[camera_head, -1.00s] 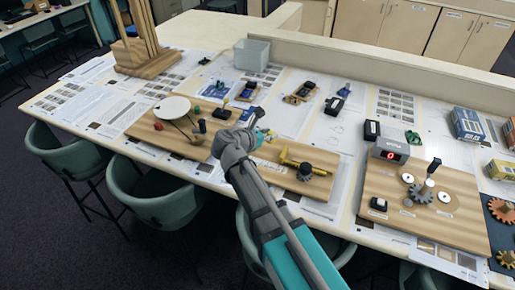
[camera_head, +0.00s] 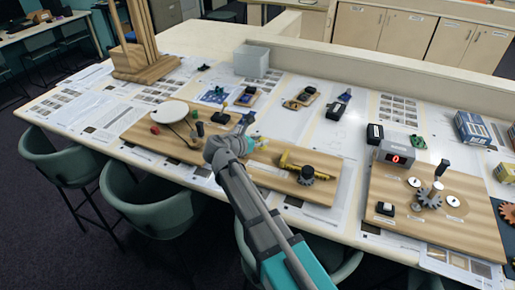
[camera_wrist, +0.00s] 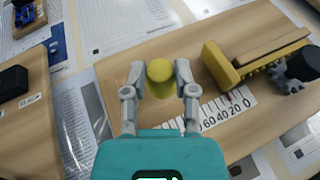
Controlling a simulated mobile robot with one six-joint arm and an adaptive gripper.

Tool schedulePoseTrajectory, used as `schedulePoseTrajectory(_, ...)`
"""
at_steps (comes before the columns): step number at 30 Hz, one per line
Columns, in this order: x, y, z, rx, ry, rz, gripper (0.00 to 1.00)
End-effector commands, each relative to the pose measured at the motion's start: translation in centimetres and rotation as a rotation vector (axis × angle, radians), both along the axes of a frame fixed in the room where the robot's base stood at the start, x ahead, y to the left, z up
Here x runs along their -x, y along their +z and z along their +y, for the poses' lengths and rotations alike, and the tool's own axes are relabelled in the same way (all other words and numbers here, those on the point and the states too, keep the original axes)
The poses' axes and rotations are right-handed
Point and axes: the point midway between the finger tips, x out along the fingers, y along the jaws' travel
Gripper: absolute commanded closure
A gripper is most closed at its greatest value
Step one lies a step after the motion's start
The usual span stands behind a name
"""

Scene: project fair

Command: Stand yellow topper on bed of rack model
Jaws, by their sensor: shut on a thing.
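The yellow topper (camera_wrist: 160,77), a short cylinder, sits between the two fingers of my gripper (camera_wrist: 160,74) in the wrist view. My gripper is shut on it and shows in the head view (camera_head: 254,143) near the left end of the rack model's board. The rack model has a yellow toothed rack (camera_wrist: 245,68), a brown bar (camera_wrist: 265,47) and a dark gear (camera_wrist: 299,66); it also shows in the head view (camera_head: 291,162). A numbered white scale (camera_wrist: 220,112) lies beside it. The topper appears above the board left of the rack; its clearance is unclear.
A wooden board with a white disc (camera_head: 170,111) stands to the left. A board with gears and a grey counter box (camera_head: 397,150) stands to the right. Small models, a grey bin (camera_head: 251,60) and paper sheets occupy the table's back. Green chairs (camera_head: 148,205) line the front edge.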

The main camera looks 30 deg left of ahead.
Motion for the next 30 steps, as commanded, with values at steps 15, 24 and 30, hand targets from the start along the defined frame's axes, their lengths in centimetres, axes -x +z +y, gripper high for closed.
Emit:
schedulePoseTrajectory(15,-0.3,-3.2,0.8,0.000,0.001,0.000,0.92)
schedulePoseTrajectory(24,-0.3,-4.1,0.8,0.001,0.001,0.000,0.92)
schedulePoseTrajectory(30,-0.3,-4.0,0.8,0.001,0.001,0.000,0.92)
